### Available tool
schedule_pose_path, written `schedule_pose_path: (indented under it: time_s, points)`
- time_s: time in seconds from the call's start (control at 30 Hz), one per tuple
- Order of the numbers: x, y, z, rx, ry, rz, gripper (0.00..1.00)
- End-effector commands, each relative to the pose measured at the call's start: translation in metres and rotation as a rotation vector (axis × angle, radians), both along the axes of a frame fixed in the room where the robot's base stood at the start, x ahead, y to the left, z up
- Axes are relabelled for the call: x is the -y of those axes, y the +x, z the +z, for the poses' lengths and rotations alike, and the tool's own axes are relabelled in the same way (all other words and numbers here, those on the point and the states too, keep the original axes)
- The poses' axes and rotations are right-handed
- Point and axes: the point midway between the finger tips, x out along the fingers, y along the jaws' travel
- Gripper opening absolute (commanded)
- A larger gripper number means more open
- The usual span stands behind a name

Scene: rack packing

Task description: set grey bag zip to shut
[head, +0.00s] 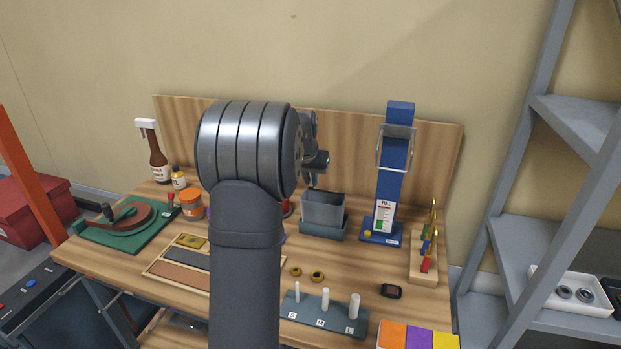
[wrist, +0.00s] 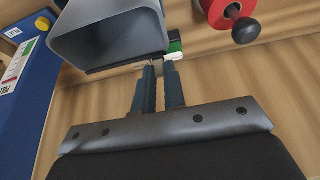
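No zip or slider can be made out. A flat dark grey panel (head: 188,257) lies beside a brown one in a shallow wooden frame, left of my arm in the head view; I cannot tell if it is the grey bag. My gripper (wrist: 160,68) shows two dark fingers with a narrow, seemingly empty gap between them, so it looks slightly open. In the head view, my gripper (head: 311,183) is mostly hidden behind my arm, above the back of the bench. In the wrist view its tips appear close to a grey bin's rim (wrist: 110,68); contact is unclear.
The grey bin (head: 323,212) stands at the bench's back middle, left of a blue post (head: 389,185). A pegged plate (head: 325,318) and two yellow rings lie in front. A red spool (wrist: 222,12) and a small green-and-white item (wrist: 175,50) show in the wrist view.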

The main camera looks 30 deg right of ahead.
Motion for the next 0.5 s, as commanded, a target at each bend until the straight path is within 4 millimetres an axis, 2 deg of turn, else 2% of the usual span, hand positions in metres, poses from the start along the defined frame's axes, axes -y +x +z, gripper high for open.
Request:
schedule_pose_path:
  time_s: [0.27,0.37,0.5]
  points:
    - [0.001,-0.001,0.0,0.0,0.0,-0.001,0.0]
    - [0.011,-0.01,0.001,0.0,0.0,-0.003,0.0]
    - [0.035,-0.035,0.001,0.0,0.0,-0.005,0.0]
